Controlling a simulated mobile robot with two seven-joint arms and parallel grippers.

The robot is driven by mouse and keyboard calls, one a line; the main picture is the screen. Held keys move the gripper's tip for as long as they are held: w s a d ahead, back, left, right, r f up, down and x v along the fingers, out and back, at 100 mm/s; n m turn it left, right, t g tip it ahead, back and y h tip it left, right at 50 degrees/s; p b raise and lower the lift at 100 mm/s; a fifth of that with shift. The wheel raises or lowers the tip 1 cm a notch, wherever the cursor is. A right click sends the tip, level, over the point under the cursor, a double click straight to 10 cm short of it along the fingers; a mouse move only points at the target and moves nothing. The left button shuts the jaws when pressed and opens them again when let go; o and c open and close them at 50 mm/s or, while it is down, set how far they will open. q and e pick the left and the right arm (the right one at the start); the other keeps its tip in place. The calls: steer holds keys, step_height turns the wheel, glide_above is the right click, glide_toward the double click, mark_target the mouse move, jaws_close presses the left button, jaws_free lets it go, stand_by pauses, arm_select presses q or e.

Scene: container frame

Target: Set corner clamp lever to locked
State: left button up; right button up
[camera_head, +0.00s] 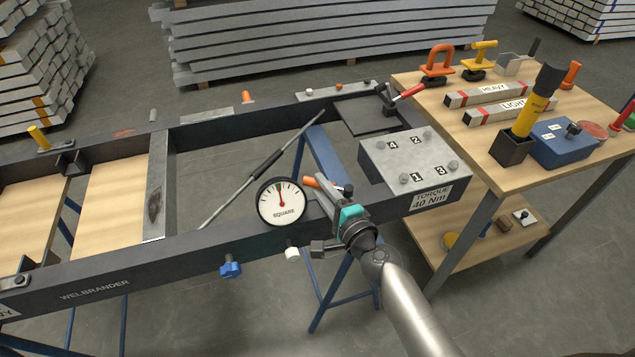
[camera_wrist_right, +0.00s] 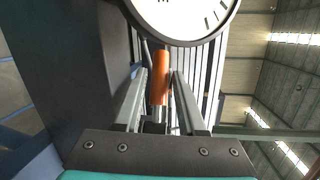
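My right gripper (camera_head: 333,199) is at the near rail of the dark frame (camera_head: 205,252), just right of the round SQUARE gauge (camera_head: 282,203). An orange handle (camera_head: 311,182) sticks up beside it. In the right wrist view this orange handle (camera_wrist_right: 160,76) stands between the two grey fingers, which are apart with a visible gap. Its base is hidden behind the gripper. A red-handled clamp lever (camera_head: 409,91) sits at the far right frame corner, tilted up toward the workbench. I cannot tell which of these handles is the corner clamp lever. My left gripper is out of view.
A grey block with numbered bolts (camera_head: 415,160) sits on the frame's right end. A wooden workbench (camera_head: 470,140) with clamps, bars and a blue box (camera_head: 563,145) stands at right. A diagonal rod (camera_head: 265,165) crosses the frame opening. A blue knob (camera_head: 231,265) hangs under the near rail.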

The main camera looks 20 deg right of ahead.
steer(key=shift+x, duration=1.3)
jaws_close()
stand_by(0.5)
